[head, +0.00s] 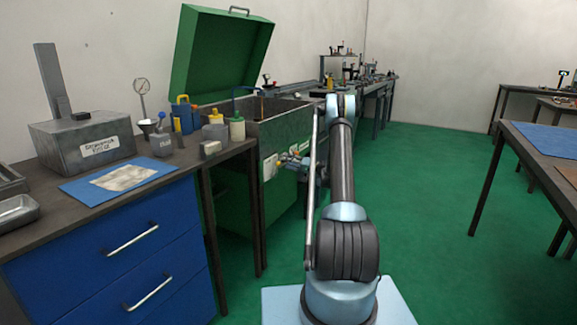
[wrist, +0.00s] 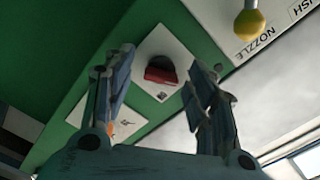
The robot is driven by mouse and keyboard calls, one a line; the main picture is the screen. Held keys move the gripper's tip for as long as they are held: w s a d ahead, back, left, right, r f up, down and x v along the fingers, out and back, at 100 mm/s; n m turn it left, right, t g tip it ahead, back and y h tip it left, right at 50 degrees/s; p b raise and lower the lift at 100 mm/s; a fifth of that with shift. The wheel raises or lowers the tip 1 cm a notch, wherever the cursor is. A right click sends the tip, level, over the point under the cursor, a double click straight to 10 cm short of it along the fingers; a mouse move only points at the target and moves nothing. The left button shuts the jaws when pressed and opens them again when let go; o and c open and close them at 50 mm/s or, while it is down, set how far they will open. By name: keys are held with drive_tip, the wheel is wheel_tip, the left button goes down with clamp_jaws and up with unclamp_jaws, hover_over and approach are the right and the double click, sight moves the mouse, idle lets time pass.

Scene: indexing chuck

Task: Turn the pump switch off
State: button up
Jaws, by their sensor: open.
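My gripper (wrist: 160,62) is open, with one finger at each side of the switch in the picture and nothing held. Contact with the switch cannot be told. In the head view, the white plate (head: 270,167) shows on the end of the green tank, and my gripper (head: 288,162) is close to it, small and partly unclear.
A yellow ball knob (wrist: 249,24) hangs near the label reading NOZZLE. A second white plate (wrist: 120,122) is partly behind the left finger. The open green tank (head: 258,130) adjoins the bench with blue drawers (head: 120,250). Green floor is free to the right.

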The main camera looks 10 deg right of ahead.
drive_tip(key=v, duration=1.1)
drive_tip(key=shift+d, duration=0.3)
drive_tip(key=shift+s, duration=0.1)
